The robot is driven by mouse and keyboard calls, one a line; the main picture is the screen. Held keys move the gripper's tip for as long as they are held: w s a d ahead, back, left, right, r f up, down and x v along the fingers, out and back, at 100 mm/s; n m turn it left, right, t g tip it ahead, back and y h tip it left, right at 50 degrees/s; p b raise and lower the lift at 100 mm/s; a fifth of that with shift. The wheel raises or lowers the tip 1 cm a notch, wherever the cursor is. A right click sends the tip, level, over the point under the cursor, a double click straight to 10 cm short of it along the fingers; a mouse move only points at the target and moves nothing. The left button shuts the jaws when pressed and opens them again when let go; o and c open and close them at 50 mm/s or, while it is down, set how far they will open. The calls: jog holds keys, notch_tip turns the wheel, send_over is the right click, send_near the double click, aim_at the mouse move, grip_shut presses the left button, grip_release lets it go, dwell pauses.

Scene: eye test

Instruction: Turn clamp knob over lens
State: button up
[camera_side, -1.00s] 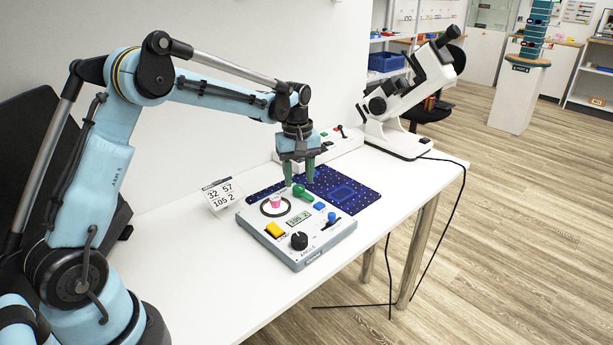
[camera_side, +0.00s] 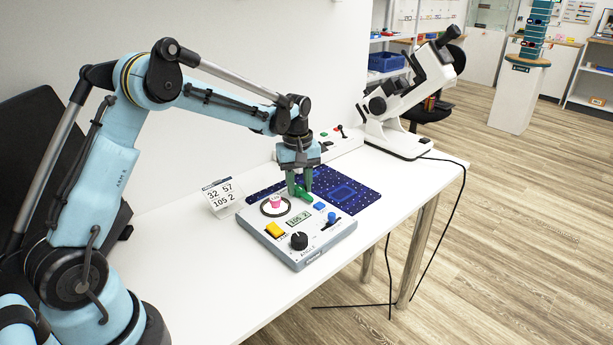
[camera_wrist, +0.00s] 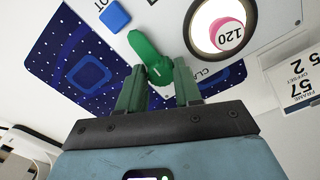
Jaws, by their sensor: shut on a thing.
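The green clamp knob (camera_side: 303,194) stands on top of the white device (camera_side: 312,252), beside the pink lens (camera_side: 276,202). In the wrist view, the long green knob (camera_wrist: 145,48) points obliquely, its near end between my fingers. My gripper (camera_side: 300,184) is down at the knob, shut on it; its green fingers flank the knob in the wrist view (camera_wrist: 157,88). The fingers hide part of the clamp label.
The device carries a yellow button (camera_side: 275,230), a black angle knob (camera_side: 299,241), a display (camera_side: 299,219) and a blue lever (camera_side: 332,218). A number card (camera_side: 222,196) stands to its left. A starry blue mat (camera_side: 362,200) lies behind; a white microscope-like instrument (camera_side: 400,108) stands farther right.

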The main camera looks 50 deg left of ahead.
jog(key=shift+m, duration=0.4)
jog(key=m, duration=0.8)
jog(key=shift+d, duration=0.1)
jog(key=m, duration=0.4)
jog(key=shift+s+m, duration=0.1)
jog(key=shift+m, duration=2.3)
